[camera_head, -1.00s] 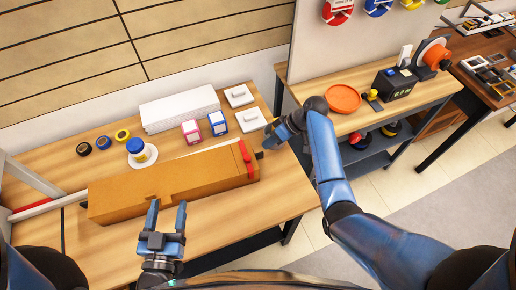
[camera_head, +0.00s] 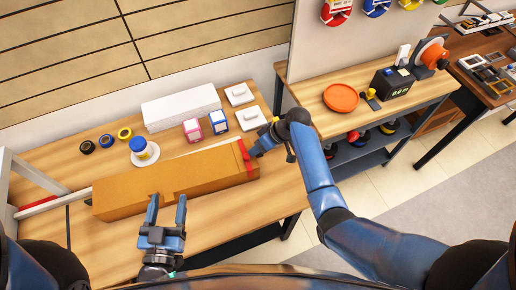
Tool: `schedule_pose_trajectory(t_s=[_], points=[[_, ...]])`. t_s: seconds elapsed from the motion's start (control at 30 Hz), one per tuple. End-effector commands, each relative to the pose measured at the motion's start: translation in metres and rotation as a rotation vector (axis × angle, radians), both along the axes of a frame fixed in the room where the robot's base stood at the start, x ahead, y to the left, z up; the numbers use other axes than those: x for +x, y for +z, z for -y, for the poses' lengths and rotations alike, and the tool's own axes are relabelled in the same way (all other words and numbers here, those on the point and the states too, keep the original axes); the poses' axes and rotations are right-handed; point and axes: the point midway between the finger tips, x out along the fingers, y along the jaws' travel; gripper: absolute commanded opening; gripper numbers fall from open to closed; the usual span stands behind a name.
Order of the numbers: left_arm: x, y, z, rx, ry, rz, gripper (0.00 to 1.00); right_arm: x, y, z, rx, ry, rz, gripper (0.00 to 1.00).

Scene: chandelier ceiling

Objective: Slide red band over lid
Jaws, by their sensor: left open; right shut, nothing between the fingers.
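A long brown cardboard box (camera_head: 160,188) lies across the front of the wooden table. A red band (camera_head: 244,157) sits at the box's right end, over its top edge and down the front side. Whether it runs all the way around is hidden. My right gripper (camera_head: 256,151) is shut and empty, just right of the band at the box's end; I cannot tell whether it touches. My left gripper (camera_head: 167,211) is open and empty at the box's front side, fingers pointing at it. I cannot make out the lid as a separate piece.
Table right of the box is bare.

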Motion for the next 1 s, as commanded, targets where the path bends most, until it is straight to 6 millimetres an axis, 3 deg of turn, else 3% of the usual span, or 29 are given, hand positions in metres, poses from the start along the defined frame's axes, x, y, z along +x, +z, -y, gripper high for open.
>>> schedule_pose_trajectory(t_s=[0.2,0.33,1.0], points=[[0.0,0.0,0.0,0.0,0.0,0.0,0.62,-0.016,0.0,-0.046,0.001,0.007,0.001,0.0],[0.0,0.0,0.0,0.0,0.0,0.0,0.62,-0.021,0.0,-0.061,0.001,0.004,-0.001,0.0],[0.0,-0.001,0.0,0.0,0.0,0.0,0.62,-0.019,0.0,-0.063,0.001,0.0,0.0,0.0]])
